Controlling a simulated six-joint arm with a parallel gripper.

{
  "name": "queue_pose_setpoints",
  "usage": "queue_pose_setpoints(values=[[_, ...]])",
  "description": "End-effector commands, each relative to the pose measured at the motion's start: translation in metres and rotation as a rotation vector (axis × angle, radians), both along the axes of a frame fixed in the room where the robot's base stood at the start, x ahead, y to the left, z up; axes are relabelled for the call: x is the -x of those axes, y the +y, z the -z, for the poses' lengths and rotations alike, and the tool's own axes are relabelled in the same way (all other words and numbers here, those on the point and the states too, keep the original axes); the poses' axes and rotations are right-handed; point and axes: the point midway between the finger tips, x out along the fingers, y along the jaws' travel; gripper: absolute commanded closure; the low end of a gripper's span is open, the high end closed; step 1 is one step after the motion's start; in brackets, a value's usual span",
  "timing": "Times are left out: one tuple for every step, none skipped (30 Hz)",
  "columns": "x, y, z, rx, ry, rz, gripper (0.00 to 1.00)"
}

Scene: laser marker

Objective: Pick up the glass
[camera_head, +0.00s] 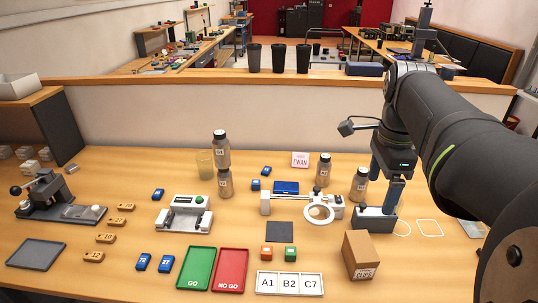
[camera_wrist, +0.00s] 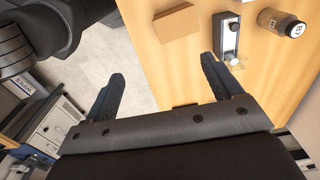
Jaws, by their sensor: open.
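A pale yellowish, see-through glass (camera_head: 205,164) stands upright on the wooden table in the head view, left of two stacked jars. Nothing is seen touching it. My gripper (camera_head: 383,196) is at the right of the table, far from the glass. Its fingers point down near a grey device. In the wrist view my gripper (camera_wrist: 165,85) shows two dark fingers spread wide with nothing between them. The glass is not seen in the wrist view.
A magnifier stand (camera_head: 318,212), jars (camera_head: 323,170) and a cardboard box (camera_head: 360,256) lie toward my gripper. Bare table lies left of the glass.

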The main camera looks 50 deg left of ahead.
Motion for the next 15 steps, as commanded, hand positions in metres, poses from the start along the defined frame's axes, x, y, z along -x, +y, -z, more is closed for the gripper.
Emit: queue_pose_setpoints(values=[[-0.001, 0.001, -0.019, -0.003, -0.004, 0.0, 0.16], [-0.001, 0.001, -0.029, -0.003, -0.004, 0.0, 0.16], [-0.003, 0.005, -0.036, 0.001, -0.008, -0.015, 0.16], [-0.007, 0.017, -0.034, 0.005, -0.023, -0.051, 0.16], [-0.011, 0.027, -0.033, 0.009, -0.038, -0.08, 0.16], [-0.017, 0.04, -0.035, 0.01, -0.062, -0.121, 0.16], [-0.02, 0.05, -0.035, 0.013, -0.078, -0.151, 0.16], [-0.024, 0.061, -0.036, 0.015, -0.097, -0.182, 0.16], [-0.029, 0.076, -0.037, 0.017, -0.122, -0.226, 0.16], [-0.032, 0.088, -0.037, 0.019, -0.141, -0.261, 0.16], [-0.035, 0.102, -0.038, 0.02, -0.163, -0.297, 0.16], [-0.038, 0.121, -0.038, 0.024, -0.19, -0.349, 0.16], [-0.04, 0.137, -0.039, 0.025, -0.215, -0.39, 0.16], [-0.041, 0.153, -0.039, 0.027, -0.239, -0.434, 0.16], [-0.042, 0.178, -0.04, 0.027, -0.275, -0.497, 0.16]])
